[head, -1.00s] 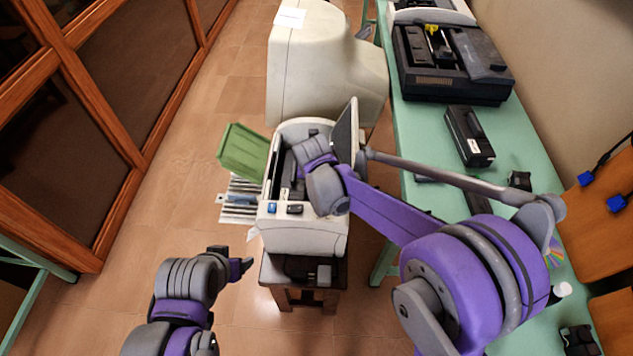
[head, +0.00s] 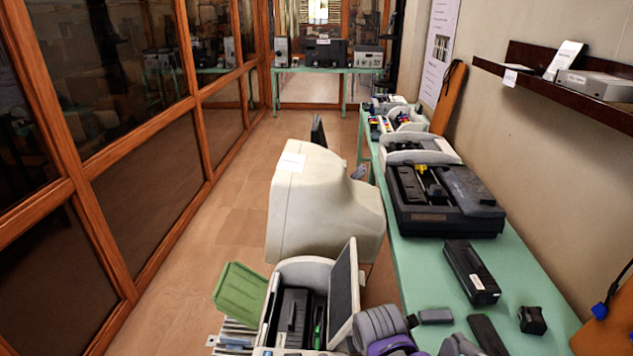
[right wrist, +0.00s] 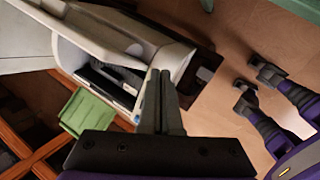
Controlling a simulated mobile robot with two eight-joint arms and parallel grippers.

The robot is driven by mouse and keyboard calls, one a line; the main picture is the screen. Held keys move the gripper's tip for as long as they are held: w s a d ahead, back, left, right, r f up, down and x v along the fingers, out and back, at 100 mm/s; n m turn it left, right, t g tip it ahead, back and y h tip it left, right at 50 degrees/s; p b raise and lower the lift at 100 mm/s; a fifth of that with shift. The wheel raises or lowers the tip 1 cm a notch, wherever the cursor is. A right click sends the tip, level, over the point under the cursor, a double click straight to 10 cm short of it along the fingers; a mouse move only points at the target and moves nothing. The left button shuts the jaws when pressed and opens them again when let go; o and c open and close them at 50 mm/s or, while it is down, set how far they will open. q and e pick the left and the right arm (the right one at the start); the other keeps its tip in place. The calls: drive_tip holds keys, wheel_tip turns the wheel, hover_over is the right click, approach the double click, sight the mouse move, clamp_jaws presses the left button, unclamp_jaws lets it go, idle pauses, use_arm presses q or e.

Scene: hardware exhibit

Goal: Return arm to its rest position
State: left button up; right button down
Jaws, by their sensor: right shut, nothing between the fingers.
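In the head view my right arm shows only in part at the bottom edge, purple and grey, just right of the white printer (head: 345,300); its gripper is out of that picture. In the right wrist view my right gripper (right wrist: 160,72) is shut and empty. Its fingers lie in front of the white printer (right wrist: 120,35), whose lid is open; I cannot tell the gap between them. Purple and grey parts of my own body with dark ends show at the right of that view. I cannot tell whether they include my left gripper's fingers or how those stand.
A green flap (head: 240,290) sticks out left of the printer. A large beige machine (head: 325,210) stands behind it. A green table (head: 520,270) with black devices runs along the right wall. Brown floor (head: 205,275) is clear at left, beside wood-framed glass panels (head: 135,160).

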drive_tip(key=s+d+m, duration=0.4)
drive_tip(key=s+m, duration=0.4)
drive_tip(key=m, duration=0.2)
drive_tip(key=s+d+m, duration=0.3)
drive_tip(key=s+m, duration=0.4)
drive_tip(key=m, duration=0.3)
drive_tip(key=shift+s+d+f+m+t, duration=0.3)
drive_tip(key=shift+s+d+f+t, duration=0.1)
